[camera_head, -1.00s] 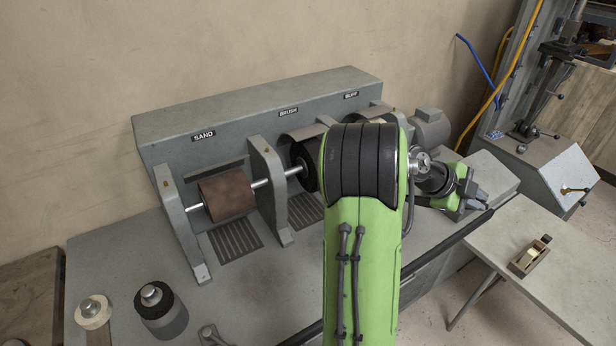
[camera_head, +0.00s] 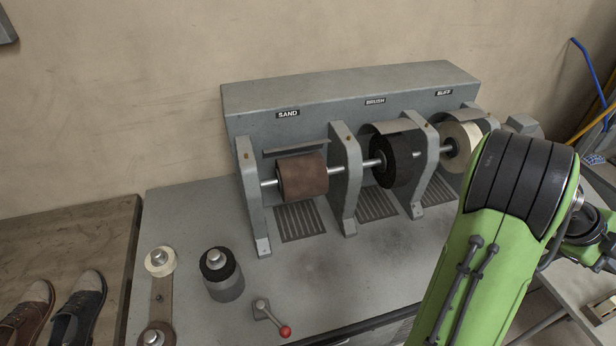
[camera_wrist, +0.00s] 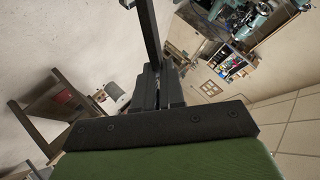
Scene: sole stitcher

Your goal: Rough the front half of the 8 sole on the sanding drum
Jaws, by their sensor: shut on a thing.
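The brown sanding drum (camera_head: 303,178) sits on its shaft under the SAND label, at the left of the grey finishing machine (camera_head: 345,95). Nothing touches it. In the wrist view my gripper (camera_wrist: 159,76) is shut on a thin dark strip (camera_wrist: 149,32), seen nearly edge-on, which looks like the sole. It rises from the jaws past the top edge of the view. No size mark can be read on it. In the head view my green arm is at the right, well away from the drum, and the sole cannot be made out there.
Beside the drum are a black brush wheel (camera_head: 398,168) and a pale buff wheel (camera_head: 466,146), with upright brackets between. A red-knobbed lever (camera_head: 284,331), a dark-topped cylinder (camera_head: 222,277) and a belt on pulleys (camera_head: 160,262) stand in front. Shoes (camera_head: 85,305) lie at left.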

